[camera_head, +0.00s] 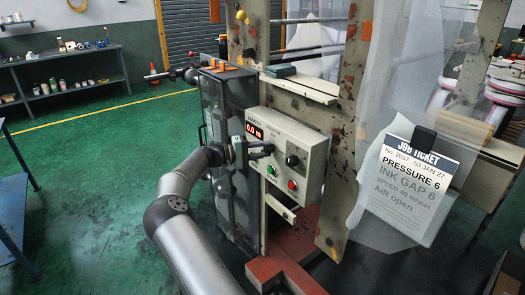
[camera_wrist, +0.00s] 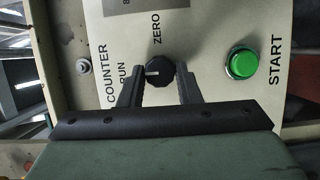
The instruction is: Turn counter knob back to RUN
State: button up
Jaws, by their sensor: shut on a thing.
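The counter knob (camera_wrist: 160,72) is black and round with a white mark, on a cream panel. In the wrist view the mark points left, toward the word RUN; ZERO is printed above the knob. My gripper (camera_wrist: 160,82) has a finger on each side of the knob and is shut on it. In the head view my gripper (camera_head: 266,151) reaches the left part of the control box (camera_head: 311,160) and hides the knob. A red display (camera_head: 254,131) above it reads about 0.0 m.
A green START button (camera_wrist: 243,63) is right of the knob in the wrist view. A job ticket (camera_head: 410,185) hangs at right. Green floor (camera_head: 95,170) is open at left.

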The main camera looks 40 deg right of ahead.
dwell(0.3)
jog(key=o, duration=1)
jog(key=shift+c, duration=0.2)
jog(key=b+v, duration=0.2)
jog(key=v, duration=1.5)
jog(key=shift+a, duration=0.2)
jog(key=shift+f, duration=0.1)
